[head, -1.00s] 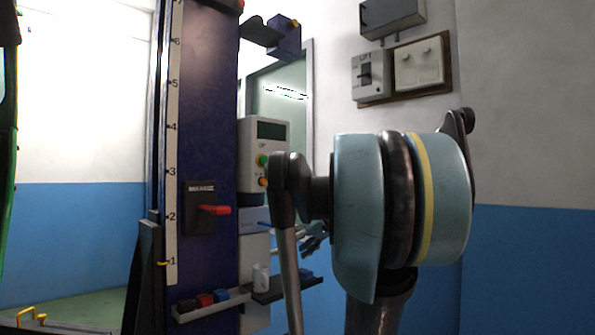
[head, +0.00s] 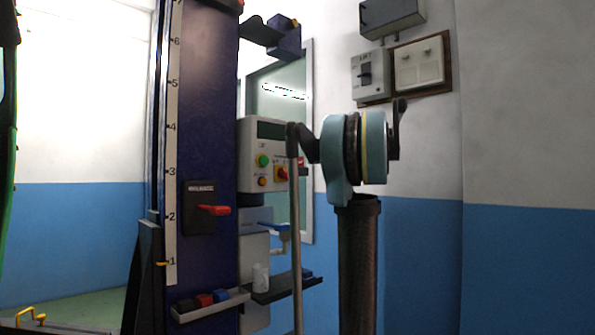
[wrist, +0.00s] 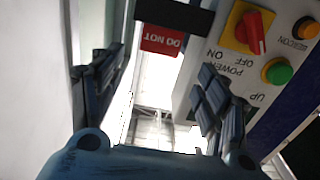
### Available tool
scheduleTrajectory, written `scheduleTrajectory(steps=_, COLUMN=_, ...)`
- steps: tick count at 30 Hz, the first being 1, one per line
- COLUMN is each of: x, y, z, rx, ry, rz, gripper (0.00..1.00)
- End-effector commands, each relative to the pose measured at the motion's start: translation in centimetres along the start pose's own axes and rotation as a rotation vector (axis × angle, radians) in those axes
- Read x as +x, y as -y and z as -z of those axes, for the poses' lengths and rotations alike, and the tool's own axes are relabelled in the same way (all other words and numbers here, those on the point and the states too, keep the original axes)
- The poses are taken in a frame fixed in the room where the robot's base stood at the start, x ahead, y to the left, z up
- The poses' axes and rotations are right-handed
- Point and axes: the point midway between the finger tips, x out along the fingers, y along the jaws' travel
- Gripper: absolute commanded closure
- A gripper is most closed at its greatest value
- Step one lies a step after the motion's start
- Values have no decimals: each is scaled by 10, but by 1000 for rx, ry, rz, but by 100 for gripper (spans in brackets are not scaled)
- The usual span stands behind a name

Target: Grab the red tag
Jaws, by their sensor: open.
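The red tag (wrist: 161,40) with "DO NOT" lettering shows upside down in the wrist view, below a dark block (wrist: 176,13). In the head view a small red patch at the right edge of the control panel looks like the same tag (head: 302,162). My gripper (wrist: 158,68) is open, with one dark finger at the left and one at the right. The tag appears ahead of the gap between the fingertips, and nothing is between the fingers. In the head view I cannot make out my gripper; my arm stands in front.
The control panel (head: 262,150) has a red rotary switch on yellow (wrist: 249,28), a green button (wrist: 279,71) and an orange button (wrist: 306,28), close to the right finger. A red-handled lever (head: 213,210) is on the blue column. A tray (head: 210,304) sits below.

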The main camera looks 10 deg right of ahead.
Motion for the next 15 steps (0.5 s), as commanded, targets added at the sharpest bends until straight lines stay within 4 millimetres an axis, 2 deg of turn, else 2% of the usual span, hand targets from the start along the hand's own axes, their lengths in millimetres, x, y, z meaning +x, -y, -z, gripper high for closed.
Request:
scheduleTrajectory(steps=9, x=58, y=2, z=0, rx=1, ry=1, rz=4, gripper=32)
scheduleTrajectory(steps=15, x=80, y=1, z=0, rx=1, ry=1, rz=2, gripper=32)
